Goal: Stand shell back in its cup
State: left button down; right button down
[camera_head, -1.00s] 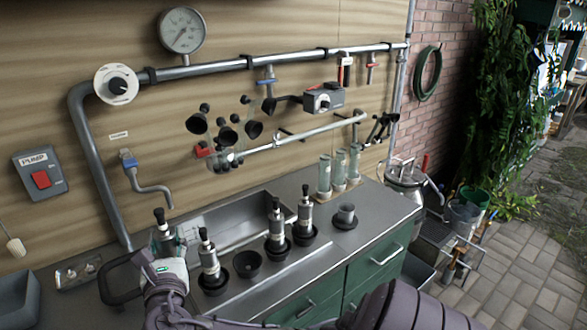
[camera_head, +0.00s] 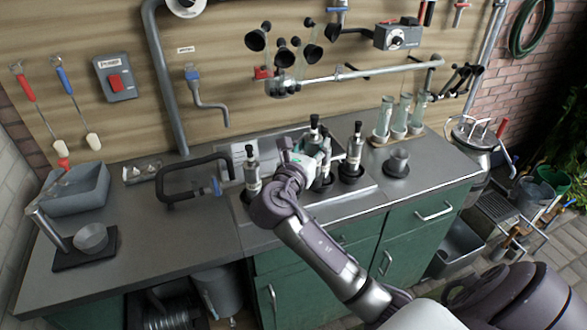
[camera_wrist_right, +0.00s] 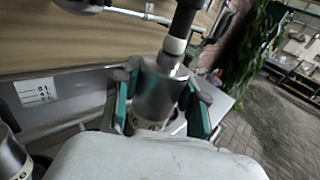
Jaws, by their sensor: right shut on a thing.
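My right gripper (camera_head: 312,152) is over the row of cups on the bench, and in the right wrist view (camera_wrist_right: 158,108) its green-lined fingers are shut around a metal shell (camera_wrist_right: 160,88). The held shell has a black knob on top and stands roughly upright in the jaws; its black top (camera_head: 313,122) shows in the head view. Its lower end and the cup below are hidden by my gripper and hand. Other shells stand in black cups: one at the left (camera_head: 252,170), one close beside the gripper (camera_head: 326,165), one at the right (camera_head: 355,148). My left gripper is not in view.
A black tap-like bent handle (camera_head: 190,180) stands left of the row. A separate dark cup (camera_head: 397,162) and glass tubes on a wooden rack (camera_head: 402,115) are to the right. A grey tub (camera_head: 78,190) sits at the far left. The bench between is mostly clear.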

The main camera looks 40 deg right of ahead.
jog(key=w+a+f, duration=0.2)
jog(key=w+f, duration=0.5)
jog(key=f, duration=0.1)
jog(key=shift+w+f, duration=0.15)
jog(key=shift+f, duration=0.05)
jog(key=shift+f, duration=0.15)
jog(key=c, duration=0.9)
grip_release()
jog(key=b+v, duration=0.1)
jog(key=v, duration=1.1)
